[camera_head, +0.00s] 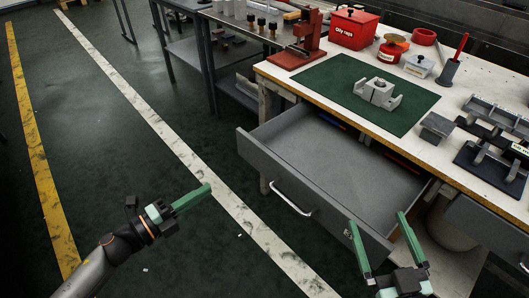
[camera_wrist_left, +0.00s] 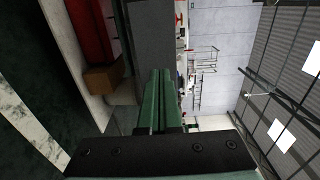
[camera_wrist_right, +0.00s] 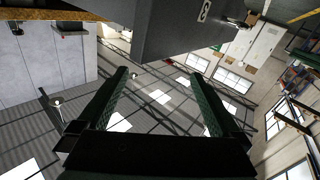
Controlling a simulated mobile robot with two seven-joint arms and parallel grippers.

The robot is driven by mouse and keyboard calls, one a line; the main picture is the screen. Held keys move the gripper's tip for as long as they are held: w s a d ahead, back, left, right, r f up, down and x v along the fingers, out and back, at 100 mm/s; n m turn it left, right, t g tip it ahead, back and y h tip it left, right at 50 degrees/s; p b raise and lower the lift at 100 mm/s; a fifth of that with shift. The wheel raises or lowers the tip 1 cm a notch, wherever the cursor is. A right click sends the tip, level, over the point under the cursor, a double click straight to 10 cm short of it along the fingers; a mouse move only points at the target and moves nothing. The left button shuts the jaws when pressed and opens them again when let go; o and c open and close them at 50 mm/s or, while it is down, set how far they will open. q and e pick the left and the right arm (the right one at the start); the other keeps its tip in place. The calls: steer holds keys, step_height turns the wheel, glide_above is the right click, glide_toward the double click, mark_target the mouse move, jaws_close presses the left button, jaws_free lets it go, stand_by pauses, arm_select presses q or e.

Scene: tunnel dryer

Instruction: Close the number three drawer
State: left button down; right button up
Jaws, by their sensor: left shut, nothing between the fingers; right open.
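A grey drawer (camera_head: 335,167) is pulled well out from under the workbench and looks empty. Its front has a pale bar handle (camera_head: 291,198) and a small label (camera_head: 348,234) near the right end, too small to read for certain. The drawer front also shows in the right wrist view (camera_wrist_right: 165,25), above the fingers. My left gripper (camera_head: 207,188) is shut and empty, left of the drawer front and apart from it. My right gripper (camera_head: 377,219) is open and empty, by the front's right end; whether it touches cannot be told.
The workbench (camera_head: 270,72) carries a green mat (camera_head: 330,78) with a grey metal part (camera_head: 378,93), a red box (camera_head: 353,28) and several fixtures. Another grey drawer front (camera_head: 485,222) sits at the right. Open floor (camera_head: 110,130) lies to the left.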

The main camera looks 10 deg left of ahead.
steer(key=shift+w+d, duration=0.25)
steer(key=shift+w, duration=0.15)
steer(key=shift+r, duration=0.15)
arm_select(q)
glide_toward(258, 156)
steer(key=b+x, duration=0.1)
steer(key=x, duration=0.4)
steer(key=shift+w+f, duration=0.1)
steer(key=shift+w, duration=0.05)
arm_select(e)
steer(key=shift+n+t+y, duration=0.6)
steer(key=shift+t+y, duration=0.1)
steer(key=shift+t, duration=0.2)
steer(key=r, duration=0.4)
steer(key=shift+s+a+r, duration=0.2)
steer(key=shift+s, duration=0.1)
arm_select(q)
steer(key=shift+w+d, duration=0.4)
steer(key=shift+w, duration=0.05)
steer(key=shift+w+d, duration=0.1)
steer(key=shift+w, duration=0.05)
arm_select(e)
steer(key=shift+r+t, duration=0.3)
steer(key=shift+r, duration=0.55)
